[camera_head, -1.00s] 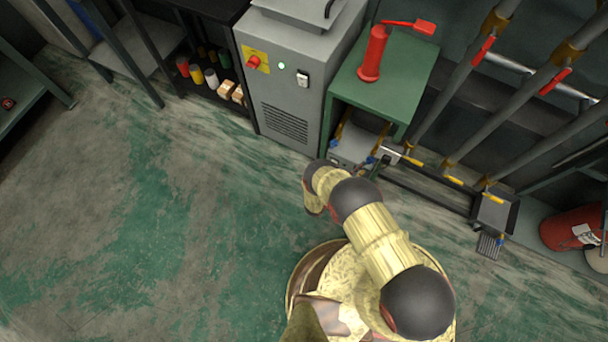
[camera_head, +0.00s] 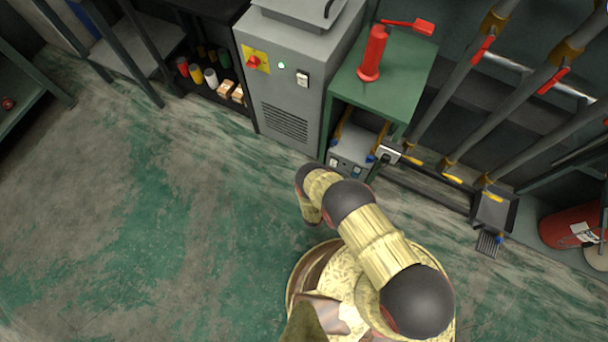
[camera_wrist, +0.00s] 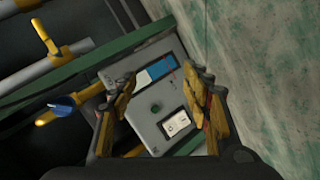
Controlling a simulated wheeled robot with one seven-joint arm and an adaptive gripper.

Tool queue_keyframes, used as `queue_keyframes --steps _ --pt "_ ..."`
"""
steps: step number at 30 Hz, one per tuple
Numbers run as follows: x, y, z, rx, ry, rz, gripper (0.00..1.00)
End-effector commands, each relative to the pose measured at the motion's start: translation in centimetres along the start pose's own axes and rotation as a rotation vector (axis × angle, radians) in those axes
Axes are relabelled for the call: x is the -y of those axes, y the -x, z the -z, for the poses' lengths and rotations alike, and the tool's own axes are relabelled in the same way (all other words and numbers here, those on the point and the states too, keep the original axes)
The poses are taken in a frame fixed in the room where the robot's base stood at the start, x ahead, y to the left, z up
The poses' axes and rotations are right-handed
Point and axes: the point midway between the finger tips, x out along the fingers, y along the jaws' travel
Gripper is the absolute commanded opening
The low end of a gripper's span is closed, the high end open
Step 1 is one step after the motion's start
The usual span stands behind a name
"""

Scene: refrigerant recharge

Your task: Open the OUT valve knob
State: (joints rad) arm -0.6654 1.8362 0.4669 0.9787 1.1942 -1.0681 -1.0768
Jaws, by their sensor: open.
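In the wrist view, my gripper (camera_wrist: 163,95) is open, with its two yellow-and-black fingers apart and nothing between the tips. Beyond it is a grey box (camera_wrist: 142,90) with a blue-and-white label, a dark green round control and a white switch (camera_wrist: 175,122). A blue knob (camera_wrist: 62,105) sits on a yellow fitting left of the left finger, apart from it. No OUT marking is legible, so I cannot tell which knob is OUT. In the head view, the grey box (camera_head: 350,150) stands under the green table, with a blue knob (camera_head: 371,158) beside it. My fingers are hidden there.
The green table (camera_head: 405,75) carries a red hand pump (camera_head: 372,55). A grey cabinet (camera_head: 283,85) stands left of it. Floor at the left is clear.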

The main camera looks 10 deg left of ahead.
Motion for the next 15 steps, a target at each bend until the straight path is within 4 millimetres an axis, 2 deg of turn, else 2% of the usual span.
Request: queue_keyframes --steps 6,12,15 --pt "3.5 1.3 -0.2 0.045 -0.052 0.182 0.48" --pt "5.7 3.5 1.4 0.104 -0.110 0.354 0.48" --pt "6.1 4.7 2.8 0.131 -0.138 0.423 0.48"
